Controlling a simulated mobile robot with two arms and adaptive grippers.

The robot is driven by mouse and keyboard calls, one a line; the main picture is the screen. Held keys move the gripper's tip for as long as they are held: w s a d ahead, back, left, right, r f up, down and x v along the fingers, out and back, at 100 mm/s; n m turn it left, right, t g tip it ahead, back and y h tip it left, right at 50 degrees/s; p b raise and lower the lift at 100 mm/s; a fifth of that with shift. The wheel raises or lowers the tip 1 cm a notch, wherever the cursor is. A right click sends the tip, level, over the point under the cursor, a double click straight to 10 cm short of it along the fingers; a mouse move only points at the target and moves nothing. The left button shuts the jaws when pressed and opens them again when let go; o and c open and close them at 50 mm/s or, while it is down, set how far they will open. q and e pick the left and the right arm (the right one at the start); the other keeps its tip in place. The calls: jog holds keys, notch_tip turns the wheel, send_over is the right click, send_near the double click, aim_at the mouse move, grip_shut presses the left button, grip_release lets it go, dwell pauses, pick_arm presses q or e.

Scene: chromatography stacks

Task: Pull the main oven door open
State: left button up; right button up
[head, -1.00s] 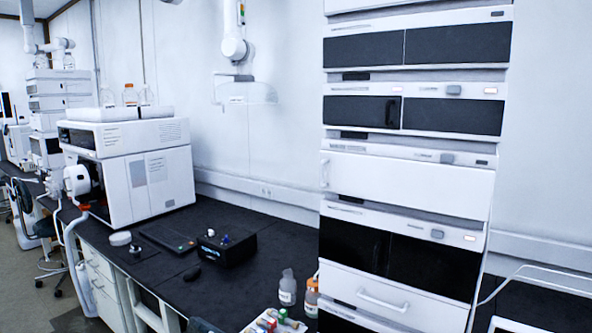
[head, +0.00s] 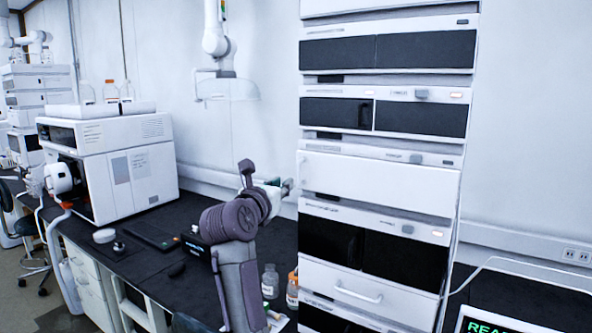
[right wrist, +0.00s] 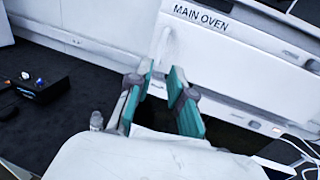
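The main oven door (head: 380,180) is a white panel in the tall instrument stack and looks closed. In the right wrist view the door (right wrist: 225,65) carries the label "MAIN OVEN" above it. A pale vertical handle (right wrist: 164,42) is at its left edge. My right gripper (head: 289,187) is beside the left edge of the stack at door height. In the right wrist view the gripper (right wrist: 161,72) shows two teal-padded fingers apart with nothing between them, just short of the handle. My left gripper is not in view.
A white instrument (head: 125,165) stands on the black bench to the left. A black box (right wrist: 38,88) and small bottles (head: 270,281) are on the bench near the stack. A screen (head: 490,325) is at the lower right. Bench space lies left of my arm.

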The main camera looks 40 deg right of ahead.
aim_at(298, 181)
jog(key=p+x, duration=0.3)
jog(key=x, duration=0.8)
jog(key=shift+p, duration=0.4)
grip_shut()
